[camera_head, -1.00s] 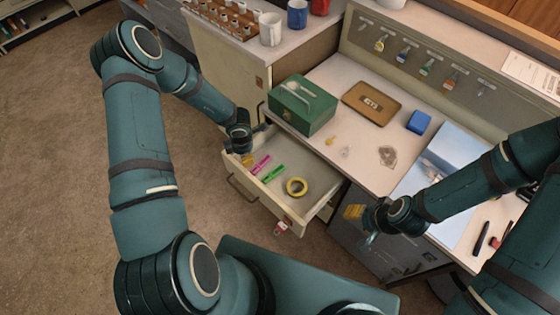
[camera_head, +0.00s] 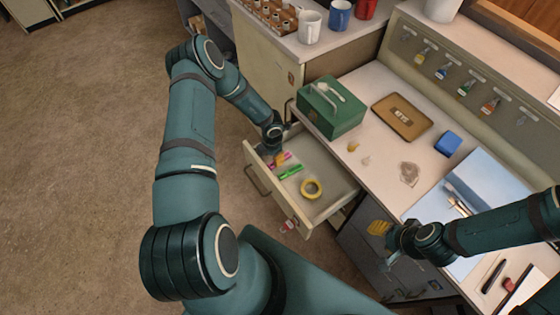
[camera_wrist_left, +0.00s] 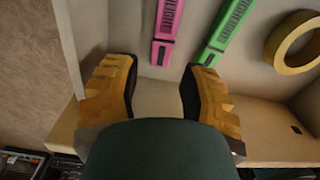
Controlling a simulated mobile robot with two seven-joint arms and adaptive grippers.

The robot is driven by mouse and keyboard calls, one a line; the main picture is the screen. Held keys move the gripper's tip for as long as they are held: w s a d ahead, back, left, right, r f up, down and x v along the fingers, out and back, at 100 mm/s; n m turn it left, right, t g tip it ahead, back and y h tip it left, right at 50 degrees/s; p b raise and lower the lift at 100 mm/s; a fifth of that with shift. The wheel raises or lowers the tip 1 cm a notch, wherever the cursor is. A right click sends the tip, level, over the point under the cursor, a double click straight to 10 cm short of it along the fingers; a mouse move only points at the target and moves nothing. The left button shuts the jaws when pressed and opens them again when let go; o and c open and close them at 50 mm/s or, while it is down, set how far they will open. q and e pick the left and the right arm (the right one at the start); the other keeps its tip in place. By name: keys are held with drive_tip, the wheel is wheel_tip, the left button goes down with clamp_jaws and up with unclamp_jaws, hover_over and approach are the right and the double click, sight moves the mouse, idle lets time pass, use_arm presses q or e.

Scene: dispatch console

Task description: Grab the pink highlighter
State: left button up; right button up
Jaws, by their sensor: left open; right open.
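The pink highlighter (camera_head: 281,159) lies in the open drawer (camera_head: 330,192), near its left end. It also shows in the left wrist view (camera_wrist_left: 167,28), just beyond the fingertips and between their lines. A green highlighter (camera_head: 291,172) lies beside it, also visible in the left wrist view (camera_wrist_left: 228,30). My left gripper (camera_head: 276,158) reaches down into the drawer at the pink highlighter; in the left wrist view its yellow fingers (camera_wrist_left: 158,90) are apart with nothing between them. My right gripper (camera_head: 385,240) is open and empty in front of the desk's edge.
A roll of yellow tape (camera_head: 312,189) lies in the drawer, right of the highlighters. A green cash box (camera_head: 331,106) stands on the desk above the drawer. A brown tray (camera_head: 402,117) and a blue box (camera_head: 448,143) are further right. Mugs (camera_head: 310,27) stand at the back.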

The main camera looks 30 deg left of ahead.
use_arm(q)
drive_tip(key=shift+w+d+f+b, duration=0.1)
drive_tip(key=shift+f+b, duration=0.05)
drive_tip(key=shift+f, duration=0.75)
drive_tip(key=shift+w+d+f+b, duration=0.1)
drive_tip(key=shift+w+f+b, duration=0.05)
drive_tip(key=shift+f, duration=0.7)
drive_tip(key=shift+w+d+f+b, duration=0.1)
drive_tip(key=shift+f+b, duration=0.05)
drive_tip(key=shift+f, duration=0.75)
drive_tip(key=c, duration=0.6)
